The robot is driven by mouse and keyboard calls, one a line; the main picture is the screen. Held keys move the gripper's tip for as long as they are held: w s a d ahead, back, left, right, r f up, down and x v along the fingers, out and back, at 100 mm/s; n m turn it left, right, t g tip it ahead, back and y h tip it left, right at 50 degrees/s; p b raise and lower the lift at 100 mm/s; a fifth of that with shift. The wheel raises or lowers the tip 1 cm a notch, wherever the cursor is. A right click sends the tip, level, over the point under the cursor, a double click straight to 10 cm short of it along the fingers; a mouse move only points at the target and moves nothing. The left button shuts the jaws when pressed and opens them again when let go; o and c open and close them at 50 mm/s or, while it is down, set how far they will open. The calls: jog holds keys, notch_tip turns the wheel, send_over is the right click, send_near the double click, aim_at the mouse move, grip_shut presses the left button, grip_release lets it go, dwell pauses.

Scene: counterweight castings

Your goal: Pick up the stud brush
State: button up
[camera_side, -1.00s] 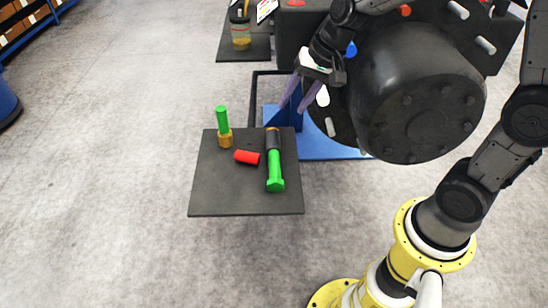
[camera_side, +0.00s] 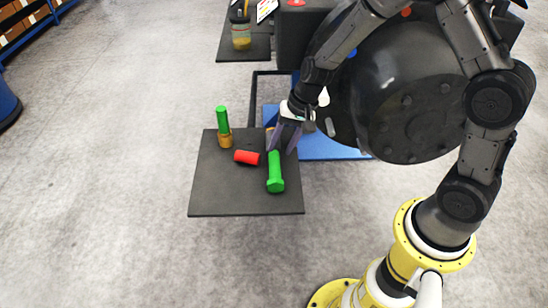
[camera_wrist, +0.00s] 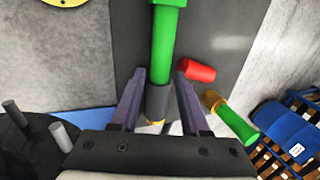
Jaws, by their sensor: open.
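A long green tool with a hexagonal green end (camera_side: 275,175) lies on a dark tray (camera_side: 225,200). In the wrist view its green shaft (camera_wrist: 162,45) runs into a black sleeve with a brass band. A shorter green-handled piece with a brass end (camera_side: 223,125) stands at the tray's back left; it also shows in the wrist view (camera_wrist: 237,124). The frames do not settle which is the stud brush. My gripper (camera_side: 281,149) is open, pointing down at the long tool's black end. In the wrist view its fingers (camera_wrist: 159,75) lie either side of the sleeve, with gaps; contact is not visible.
A red cylinder (camera_side: 246,157) lies between the two green pieces, just left of my gripper. A large dark round casting (camera_side: 405,100) on a blue base (camera_side: 335,147) stands close on the right. A jar (camera_side: 240,32) stands behind. The tray's front left is clear.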

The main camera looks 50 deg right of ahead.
aim_at(276, 157)
jog(key=shift+x, duration=2.3)
jog(key=shift+r, duration=0.1)
grip_shut()
